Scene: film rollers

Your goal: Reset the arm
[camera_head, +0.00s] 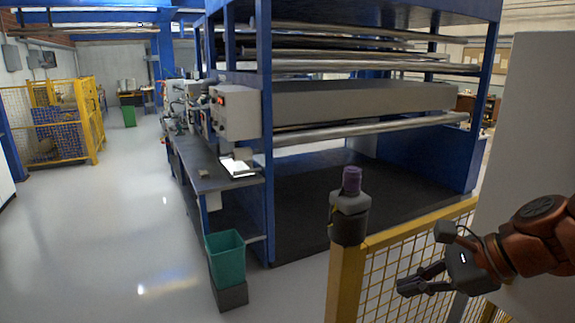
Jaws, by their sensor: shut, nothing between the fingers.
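My arm reaches in from the right edge, with orange-brown links. My gripper (408,287) is dark grey and points left, with its fingers together and nothing between them. It is in front of the mesh of the yellow fence at the lower right. The exact gap between gripper and mesh cannot be told.
A yellow mesh fence (345,285) has a dark grey device with a purple top (350,207) on its post. A blue roller frame (264,120) fills the middle. A green bin (225,258) stands left of the fence. A pale panel (530,120) is at right. The left floor is open.

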